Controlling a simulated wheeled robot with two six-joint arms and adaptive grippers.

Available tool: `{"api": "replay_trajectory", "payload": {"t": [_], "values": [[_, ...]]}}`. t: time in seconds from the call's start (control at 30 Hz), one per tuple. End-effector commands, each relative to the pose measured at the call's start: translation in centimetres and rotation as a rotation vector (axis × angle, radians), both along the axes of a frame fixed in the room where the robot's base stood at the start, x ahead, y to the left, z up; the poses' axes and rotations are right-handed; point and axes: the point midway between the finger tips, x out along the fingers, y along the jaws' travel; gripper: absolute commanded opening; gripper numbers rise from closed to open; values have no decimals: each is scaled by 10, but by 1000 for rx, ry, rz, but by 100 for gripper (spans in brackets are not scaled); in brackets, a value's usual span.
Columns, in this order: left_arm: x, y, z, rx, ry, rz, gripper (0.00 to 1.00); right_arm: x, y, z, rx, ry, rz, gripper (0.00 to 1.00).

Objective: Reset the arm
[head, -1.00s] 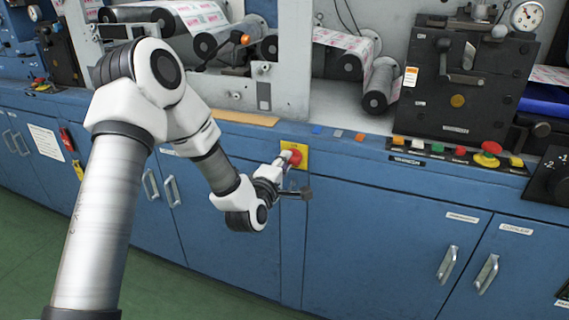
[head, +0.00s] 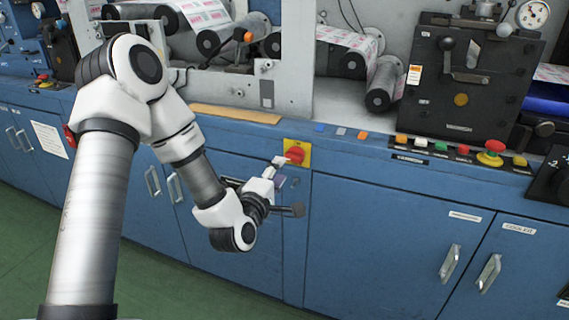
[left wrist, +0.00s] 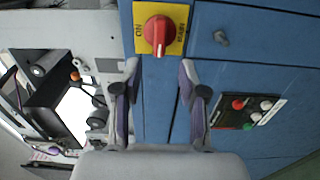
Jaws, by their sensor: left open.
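My left gripper (head: 282,171) is open and empty in front of the blue cabinet, just below a red rotary knob (head: 294,155) on a yellow plate. In the left wrist view the two fingers of my left gripper (left wrist: 157,75) stand apart. The red knob (left wrist: 158,30) lies ahead, beyond the fingertips, and nothing is between the fingers. The yellow plate (left wrist: 174,46) bears "ON" on one side and another word that I cannot read surely. My right gripper is not in view.
Blue cabinets (head: 385,240) with handles run below the ledge. A row of coloured buttons (head: 462,149) and a black control box (head: 470,85) are at the right. Printed web rollers (head: 345,60) stand behind the ledge. A wooden strip (head: 235,113) lies on the ledge.

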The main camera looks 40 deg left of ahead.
Motion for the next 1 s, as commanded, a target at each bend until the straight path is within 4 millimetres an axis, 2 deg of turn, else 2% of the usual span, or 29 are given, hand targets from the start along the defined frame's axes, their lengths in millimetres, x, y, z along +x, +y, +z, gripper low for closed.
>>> {"api": "replay_trajectory", "payload": {"t": [0.13,0.57,0.67,0.77,0.87,0.9,0.97,1.0], "values": [[-12,-3,0,0,-1,0,42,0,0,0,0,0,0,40],[-12,-3,0,0,-1,0,42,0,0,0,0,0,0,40],[-13,-3,-7,1,14,0,42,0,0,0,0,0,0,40],[-17,-14,-41,28,92,-27,42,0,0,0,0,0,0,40],[-31,-42,-106,91,249,-103,42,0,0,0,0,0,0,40],[-41,-56,-137,117,335,-143,42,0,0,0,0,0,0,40],[-62,-76,-184,186,488,-216,42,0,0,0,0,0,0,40],[-79,-88,-213,242,591,-273,42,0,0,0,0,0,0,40]]}}
